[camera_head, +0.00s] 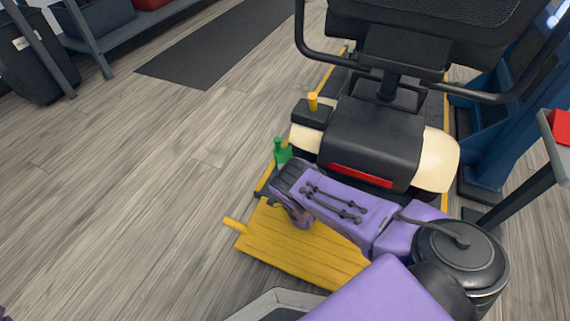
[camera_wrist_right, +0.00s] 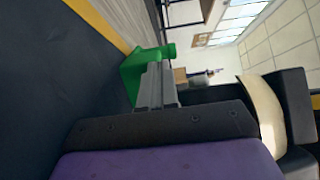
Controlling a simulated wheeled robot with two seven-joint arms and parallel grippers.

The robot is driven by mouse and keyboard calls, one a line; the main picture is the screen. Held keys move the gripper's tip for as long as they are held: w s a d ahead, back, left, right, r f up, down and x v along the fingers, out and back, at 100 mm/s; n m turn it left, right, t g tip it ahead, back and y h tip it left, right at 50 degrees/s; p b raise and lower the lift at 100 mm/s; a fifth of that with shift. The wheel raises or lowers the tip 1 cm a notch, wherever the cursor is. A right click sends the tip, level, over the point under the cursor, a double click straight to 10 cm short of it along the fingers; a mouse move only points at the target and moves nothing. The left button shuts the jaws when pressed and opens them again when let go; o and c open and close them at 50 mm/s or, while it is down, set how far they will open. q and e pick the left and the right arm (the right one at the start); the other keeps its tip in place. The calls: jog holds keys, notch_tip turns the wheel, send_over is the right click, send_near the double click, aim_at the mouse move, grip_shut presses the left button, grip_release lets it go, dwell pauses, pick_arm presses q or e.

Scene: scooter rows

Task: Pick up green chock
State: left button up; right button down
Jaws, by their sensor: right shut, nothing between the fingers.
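The green chock (camera_head: 282,151) stands beside the scooter's rear, at the left edge of the dark, yellow-edged platform. It has an upright knob on top. My right gripper (camera_head: 284,178) is close to it on the near side; the arm hides part of the chock's surroundings. In the right wrist view the green chock (camera_wrist_right: 140,69) is just past the grey fingers of my right gripper (camera_wrist_right: 156,85), which are together and empty. The fingers overlap the chock in that picture; whether they touch it I cannot tell.
The black and cream scooter (camera_head: 375,140) stands just beyond my right arm. A yellow ramp (camera_head: 300,250) with a peg lies below the arm. A blue post (camera_head: 490,135) and a table (camera_head: 548,150) are on the right. The wooden floor (camera_head: 130,190) at left is clear.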

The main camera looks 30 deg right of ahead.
jog(key=shift+s+d, duration=0.2)
jog(key=shift+s, duration=0.2)
notch_tip(320, 180, up, 3)
jog(key=p, duration=0.2)
jog(key=shift+s+d+p, duration=0.1)
jog(key=shift+d+p, duration=0.05)
jog(key=shift+p, duration=0.15)
jog(key=w+a, duration=0.1)
jog(key=w, duration=0.1)
jog(key=w+a+r, duration=0.1)
jog(key=w+a, duration=0.2)
jog(key=w, duration=0.2)
jog(key=shift+w+a+r, duration=0.1)
jog(key=shift+a+r, duration=0.2)
jog(key=shift+r, duration=0.1)
pick_arm(q)
jog(key=w+a+f+b, duration=0.1)
jog(key=w+f+t+b, duration=0.1)
jog(key=b, duration=0.1)
jog(key=w+a+f+t+y+b, duration=0.1)
jog(key=b, duration=0.1)
jog(key=shift+w+a+f, duration=0.2)
jog(key=shift+a+f, duration=0.05)
jog(key=shift+a, duration=0.05)
pick_arm(e)
jog(key=w+a, duration=0.6)
jog(key=w, duration=0.4)
jog(key=shift+w+a, duration=0.35)
jog(key=shift+a, duration=0.05)
jog(key=shift+r, duration=0.1)
